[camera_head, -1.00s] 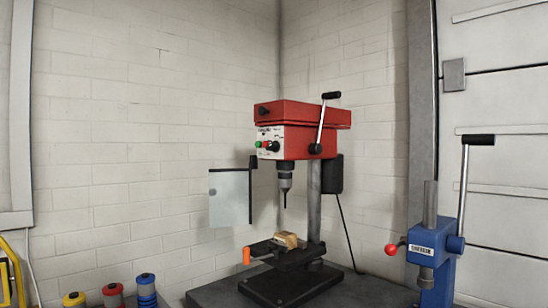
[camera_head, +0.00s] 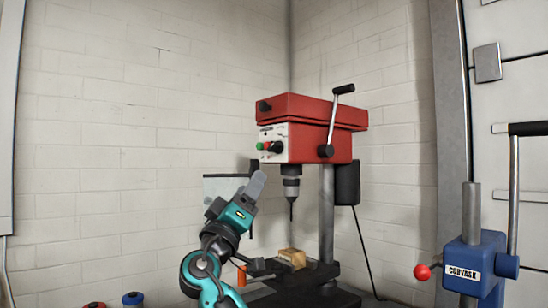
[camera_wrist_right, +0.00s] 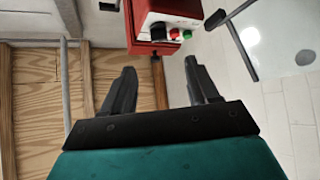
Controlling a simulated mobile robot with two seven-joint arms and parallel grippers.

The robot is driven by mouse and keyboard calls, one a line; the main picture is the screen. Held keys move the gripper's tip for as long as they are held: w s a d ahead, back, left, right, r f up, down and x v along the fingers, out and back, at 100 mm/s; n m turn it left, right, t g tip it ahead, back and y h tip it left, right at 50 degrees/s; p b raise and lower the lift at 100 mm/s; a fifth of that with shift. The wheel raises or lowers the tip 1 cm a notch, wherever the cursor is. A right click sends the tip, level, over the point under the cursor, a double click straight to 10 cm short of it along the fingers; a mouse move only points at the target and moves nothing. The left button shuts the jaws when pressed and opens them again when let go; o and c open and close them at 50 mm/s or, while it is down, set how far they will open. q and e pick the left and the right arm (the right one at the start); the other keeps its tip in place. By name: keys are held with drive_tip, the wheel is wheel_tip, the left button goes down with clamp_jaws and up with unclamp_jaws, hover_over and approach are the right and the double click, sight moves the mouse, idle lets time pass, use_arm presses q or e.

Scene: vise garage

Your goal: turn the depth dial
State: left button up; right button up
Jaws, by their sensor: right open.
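The red drill press (camera_head: 310,112) has a pale front panel with a black dial (camera_head: 276,147) right of its green and red buttons. I take this as the depth dial; it also shows in the right wrist view (camera_wrist_right: 158,31). A second black knob (camera_head: 264,107) sits higher on the red housing. My right gripper (camera_head: 256,184), teal and grey, points up below and left of the panel, apart from it. In the right wrist view its jaws (camera_wrist_right: 161,69) are open and empty, with the panel beyond them. My left gripper is out of view.
A clear guard plate (camera_head: 222,188) hangs left of the chuck (camera_head: 291,178), behind my right gripper. A wooden block (camera_head: 292,257) lies on the press table. A blue press (camera_head: 474,258) with a long lever stands at right.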

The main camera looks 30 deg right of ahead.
sight(272, 149)
use_arm(q)
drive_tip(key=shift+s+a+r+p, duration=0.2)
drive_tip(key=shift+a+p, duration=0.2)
drive_tip(key=shift+p, duration=0.25)
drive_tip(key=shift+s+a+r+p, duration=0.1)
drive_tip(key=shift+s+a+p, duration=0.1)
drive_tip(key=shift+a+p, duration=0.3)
use_arm(e)
drive_tip(key=x, duration=1.2)
drive_tip(key=shift+w+d+r, duration=0.15)
drive_tip(key=shift+d+r, duration=0.1)
drive_tip(key=shift+r, duration=0.05)
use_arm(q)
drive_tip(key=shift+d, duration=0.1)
